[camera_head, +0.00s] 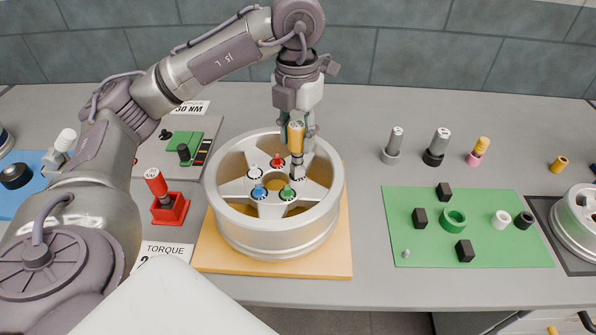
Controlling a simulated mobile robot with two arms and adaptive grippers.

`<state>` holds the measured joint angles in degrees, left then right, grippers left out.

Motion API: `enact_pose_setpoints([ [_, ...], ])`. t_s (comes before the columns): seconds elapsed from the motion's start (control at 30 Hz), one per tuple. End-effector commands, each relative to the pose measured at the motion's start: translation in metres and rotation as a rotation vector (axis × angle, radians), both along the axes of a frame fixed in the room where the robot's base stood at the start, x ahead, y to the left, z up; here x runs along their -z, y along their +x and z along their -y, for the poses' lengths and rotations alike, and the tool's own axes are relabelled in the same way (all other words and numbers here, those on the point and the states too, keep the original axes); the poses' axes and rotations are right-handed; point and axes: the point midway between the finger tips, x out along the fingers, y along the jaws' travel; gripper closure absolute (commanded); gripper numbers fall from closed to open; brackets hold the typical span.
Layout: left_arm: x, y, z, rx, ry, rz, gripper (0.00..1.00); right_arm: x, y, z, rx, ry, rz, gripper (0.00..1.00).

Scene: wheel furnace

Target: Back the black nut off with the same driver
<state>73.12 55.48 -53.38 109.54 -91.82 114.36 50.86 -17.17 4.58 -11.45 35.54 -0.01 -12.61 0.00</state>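The silver wheel (275,240) lies flat on a wooden board, with its hub facing up. Red (277,160), white (255,173), blue (259,192) and green (288,193) nuts show around its hub. A driver with an orange handle (296,138) and a grey socket stands upright over the hub's right-hand position. No black nut shows clearly there; the socket covers that spot. My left gripper (298,129) points down from above and appears shut on the driver's handle, its fingers partly hidden by it. My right gripper is out of view.
A red-handled tool (155,182) stands in a red holder left of the wheel. Other drivers (391,146) stand at the back right. A green mat (480,250) with black blocks and rings lies to the right. A second wheel (581,222) is at the right edge.

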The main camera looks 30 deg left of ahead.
Motion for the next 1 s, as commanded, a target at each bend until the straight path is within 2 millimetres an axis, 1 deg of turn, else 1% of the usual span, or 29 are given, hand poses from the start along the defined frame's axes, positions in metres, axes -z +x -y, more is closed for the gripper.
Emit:
enact_pose_setpoints([
  [0.03,-0.001,0.000,0.000,0.000,0.000,0.001,0.54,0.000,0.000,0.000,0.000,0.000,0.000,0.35],
  [0.13,-0.001,0.000,0.000,0.000,0.000,0.001,0.37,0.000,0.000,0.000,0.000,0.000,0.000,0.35],
  [0.17,-0.001,0.000,0.000,0.000,0.000,0.001,0.34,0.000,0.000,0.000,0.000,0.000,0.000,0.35],
  [0.43,-0.001,0.000,0.000,0.000,0.000,0.000,0.34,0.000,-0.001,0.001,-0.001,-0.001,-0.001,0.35],
  [0.53,-0.005,0.000,0.000,0.000,0.000,0.002,0.34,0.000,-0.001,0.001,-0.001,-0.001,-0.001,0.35],
  [0.67,-0.019,0.001,0.000,-0.001,0.000,0.005,0.34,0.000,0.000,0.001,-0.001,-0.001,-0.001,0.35],
  [1.0,-0.078,0.001,0.000,-0.001,0.001,0.007,0.34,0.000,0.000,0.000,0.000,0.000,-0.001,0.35],
])
